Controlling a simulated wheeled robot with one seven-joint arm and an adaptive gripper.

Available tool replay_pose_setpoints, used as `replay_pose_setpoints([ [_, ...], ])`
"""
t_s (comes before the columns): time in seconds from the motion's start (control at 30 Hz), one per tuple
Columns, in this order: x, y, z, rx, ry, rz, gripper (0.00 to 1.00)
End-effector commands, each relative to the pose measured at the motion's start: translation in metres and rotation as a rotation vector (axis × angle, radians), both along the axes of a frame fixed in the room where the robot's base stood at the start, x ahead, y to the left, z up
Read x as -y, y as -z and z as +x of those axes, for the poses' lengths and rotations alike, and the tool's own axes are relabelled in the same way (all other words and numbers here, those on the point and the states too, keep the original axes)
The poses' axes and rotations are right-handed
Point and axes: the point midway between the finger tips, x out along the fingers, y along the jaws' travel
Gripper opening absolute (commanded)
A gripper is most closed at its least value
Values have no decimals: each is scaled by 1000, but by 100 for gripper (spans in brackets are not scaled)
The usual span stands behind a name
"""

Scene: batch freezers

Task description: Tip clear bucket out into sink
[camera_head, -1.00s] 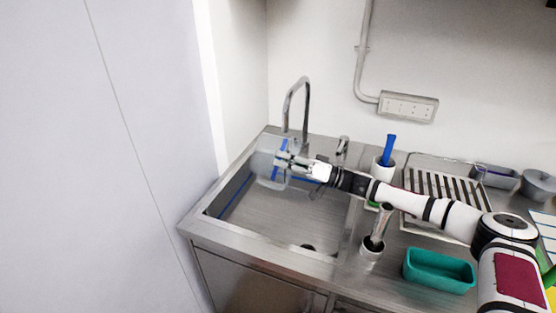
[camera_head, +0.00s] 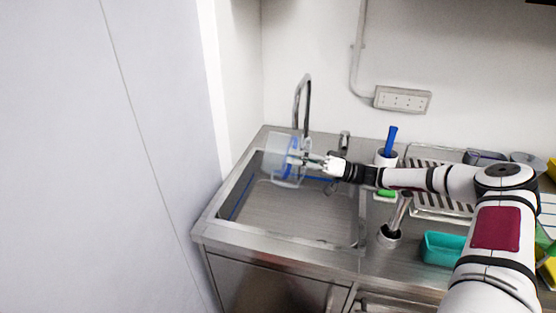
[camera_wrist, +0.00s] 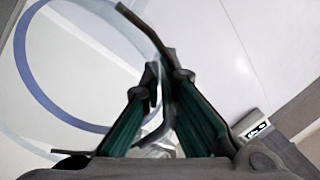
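The clear bucket (camera_head: 280,160) is held over the back left part of the steel sink (camera_head: 290,212). It is tilted well over, close to lying on its side. In the wrist view its clear wall and a blue ring (camera_wrist: 35,85) fill the left side. My gripper (camera_head: 305,160) is at the bucket's right side. In the wrist view its two fingers (camera_wrist: 165,85) are closed together at the bucket's clear edge. Whether anything is inside the bucket is too unclear to tell.
A curved tap (camera_head: 302,100) rises behind the bucket, close to it. Right of the sink stand a white cup with a blue handle (camera_head: 390,142), a metal tool in a holder (camera_head: 392,228), a teal tray (camera_head: 443,247) and a drying rack (camera_head: 425,158). A pale wall panel (camera_head: 110,150) borders the left.

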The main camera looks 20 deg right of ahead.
Motion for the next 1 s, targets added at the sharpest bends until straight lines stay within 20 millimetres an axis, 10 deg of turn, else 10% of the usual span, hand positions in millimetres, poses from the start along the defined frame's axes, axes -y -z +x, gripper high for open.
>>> replay_pose_setpoints([
  [1.0, -68, -28, 28, -262, 1, -662, 0],
])
